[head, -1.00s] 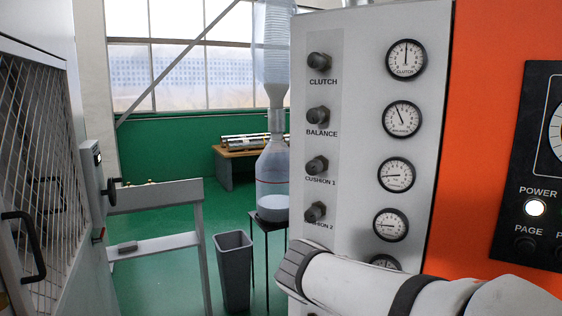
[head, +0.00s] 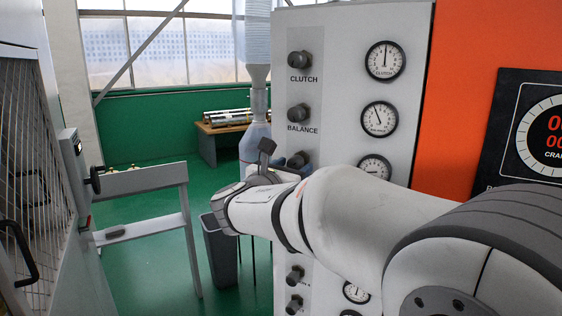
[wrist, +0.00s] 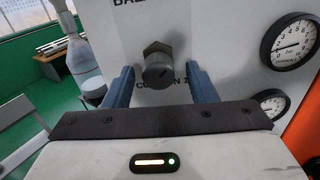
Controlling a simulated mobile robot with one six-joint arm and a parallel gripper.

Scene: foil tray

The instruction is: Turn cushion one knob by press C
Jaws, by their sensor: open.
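The cushion one knob (wrist: 158,70) is a dark round knob on a hex base on the pale panel. In the wrist view it shows between and a little beyond the two blue fingers of my gripper (wrist: 160,82), which are spread apart. The label under the knob is partly covered. In the head view my gripper (head: 285,162) is at the panel's left strip, below the balance knob (head: 298,113). My arm and gripper hide most of the cushion one knob there, and the cushion two knob is hidden.
The clutch knob (head: 299,60) is above. Gauges (head: 379,119) run down the panel's right side, beside an orange panel (head: 462,100) with a black display. A grey bin (head: 221,250) and a bench (head: 222,122) stand left. The green floor between is mostly open.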

